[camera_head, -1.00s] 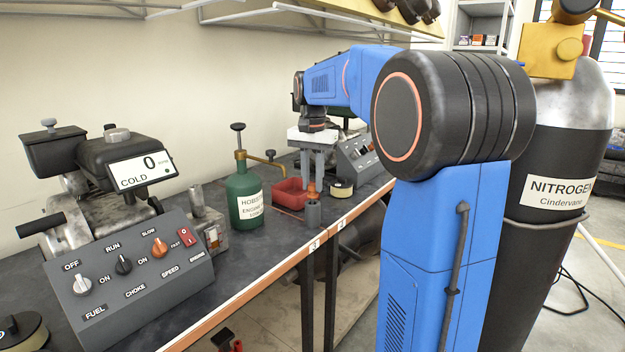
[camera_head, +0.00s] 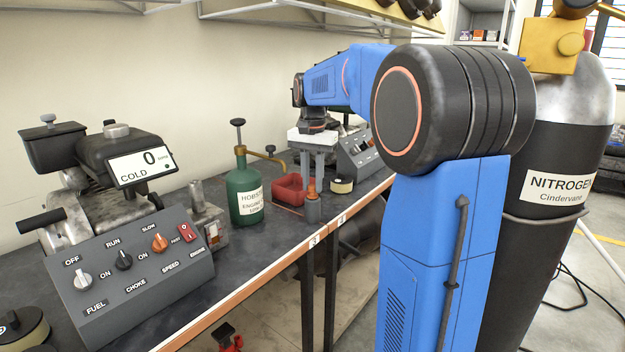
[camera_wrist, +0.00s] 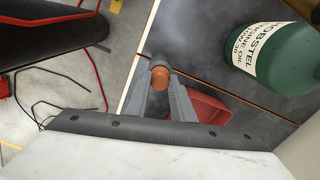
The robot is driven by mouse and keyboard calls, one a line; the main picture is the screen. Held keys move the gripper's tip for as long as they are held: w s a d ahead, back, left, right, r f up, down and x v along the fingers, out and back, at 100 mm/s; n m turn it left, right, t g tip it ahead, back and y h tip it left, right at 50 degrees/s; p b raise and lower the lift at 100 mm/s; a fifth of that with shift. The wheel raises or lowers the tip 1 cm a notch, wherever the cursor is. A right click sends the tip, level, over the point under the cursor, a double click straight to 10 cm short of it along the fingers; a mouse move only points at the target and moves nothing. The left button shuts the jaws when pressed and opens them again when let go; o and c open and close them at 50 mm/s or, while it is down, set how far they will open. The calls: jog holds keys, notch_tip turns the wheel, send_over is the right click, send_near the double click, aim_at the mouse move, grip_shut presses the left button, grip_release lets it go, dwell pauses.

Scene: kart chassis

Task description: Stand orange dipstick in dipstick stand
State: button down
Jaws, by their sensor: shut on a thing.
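The orange dipstick (camera_head: 312,188) shows as an orange handle above the grey dipstick stand (camera_head: 313,208) near the front edge of the bench. My gripper (camera_head: 312,178) points down over the stand, shut on the dipstick's handle. In the wrist view, the round orange top of the dipstick (camera_wrist: 160,78) sits between the fingertips of my gripper (camera_wrist: 160,84), with the grey stand (camera_wrist: 158,62) just beyond it. The dipstick's lower part is hidden, apparently inside the stand; I cannot tell how deep it sits.
A green oil can (camera_head: 245,193) stands left of the stand. A red tray (camera_head: 289,188) lies behind it, and a pale roll (camera_head: 341,186) sits to the right. A control console (camera_head: 130,265) fills the near bench. A nitrogen cylinder (camera_head: 562,130) stands right of my arm.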

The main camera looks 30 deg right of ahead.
jog(key=shift+f, duration=0.3)
jog(key=c, duration=1.4)
grip_release()
jog(key=shift+c, duration=0.2)
notch_tip(320, 180, up, 17)
jog(key=shift+r, duration=0.2)
jog(key=s+a+f+n+t, duration=0.1)
jog(key=s+a+f+n, duration=0.2)
jog(key=s+a+f, duration=0.35)
jog(key=s+a+f+n+t, duration=0.1)
jog(key=s+a+f+n, duration=0.25)
jog(key=s, duration=0.55)
jog(key=s+a+f+n+t, duration=0.1)
jog(key=s+a+f+n, duration=0.1)
jog(key=s+f, duration=0.5)
jog(key=s+a+f+n+t, duration=0.1)
jog(key=s+a+f+n, duration=0.1)
jog(key=s+f, duration=0.5)
notch_tip(320, 180, down, 6)
jog(key=shift+s+a+r+t, duration=0.2)
jog(key=shift+s+a+t, duration=0.2)
jog(key=shift+a, duration=0.45)
